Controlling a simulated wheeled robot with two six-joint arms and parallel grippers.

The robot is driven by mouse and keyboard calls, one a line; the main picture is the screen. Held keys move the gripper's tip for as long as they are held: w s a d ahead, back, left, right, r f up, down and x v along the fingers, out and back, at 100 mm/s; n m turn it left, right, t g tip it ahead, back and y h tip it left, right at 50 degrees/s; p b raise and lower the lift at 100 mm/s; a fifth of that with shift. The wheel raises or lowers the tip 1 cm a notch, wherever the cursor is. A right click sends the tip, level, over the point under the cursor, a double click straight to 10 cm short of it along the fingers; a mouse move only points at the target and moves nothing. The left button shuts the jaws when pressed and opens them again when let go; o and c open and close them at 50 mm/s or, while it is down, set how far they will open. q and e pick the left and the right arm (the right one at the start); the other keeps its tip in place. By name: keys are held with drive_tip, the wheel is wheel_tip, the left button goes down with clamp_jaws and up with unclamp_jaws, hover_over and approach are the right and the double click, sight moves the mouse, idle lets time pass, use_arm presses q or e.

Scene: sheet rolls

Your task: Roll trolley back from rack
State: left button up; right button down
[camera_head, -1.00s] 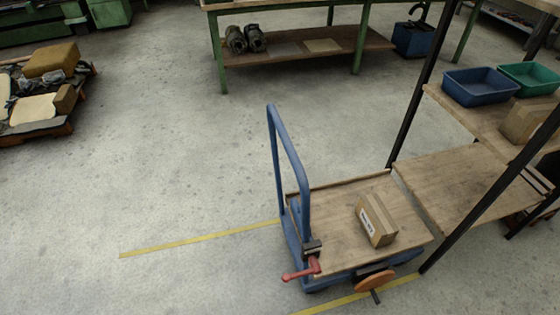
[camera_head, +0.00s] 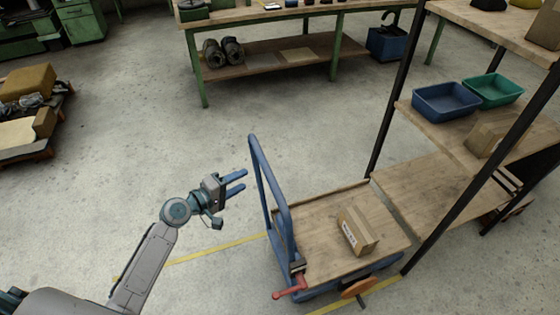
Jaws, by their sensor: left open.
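The trolley (camera_head: 318,236) has a wooden deck, a blue frame and an upright blue handle (camera_head: 272,180) on its left side. A cardboard box (camera_head: 357,231) lies on the deck. A red lever (camera_head: 290,288) sits low by the handle's near foot. The trolley's right end is against or close to the rack (camera_head: 432,188); I cannot tell if they touch. My left gripper (camera_head: 238,181) is open and empty, just left of the handle, its blue fingers pointing right towards it, apart from it as far as I can see. My right gripper is out of view.
The rack's shelf holds a blue bin (camera_head: 446,101), a green bin (camera_head: 494,91) and a cardboard box (camera_head: 488,137). A green workbench (camera_head: 290,55) stands at the back. A loaded pallet (camera_head: 30,148) is at far left. Yellow floor lines (camera_head: 222,248) flank the trolley. The floor left of it is clear.

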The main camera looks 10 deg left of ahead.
sight(263, 168)
use_arm(q)
drive_tip(key=x, duration=0.3)
drive_tip(key=p+x, duration=0.1)
drive_tip(key=x, duration=0.2)
drive_tip(key=p+x, duration=0.1)
drive_tip(key=x, duration=0.2)
drive_tip(key=shift+w+d+r, duration=0.1)
drive_tip(key=shift+d+r, duration=0.05)
drive_tip(key=shift+r, duration=0.2)
drive_tip(key=shift+p+x, duration=0.3)
drive_tip(key=shift+x, duration=0.5)
drive_tip(key=shift+f, duration=0.15)
drive_tip(key=shift+c, duration=0.3)
clamp_jaws()
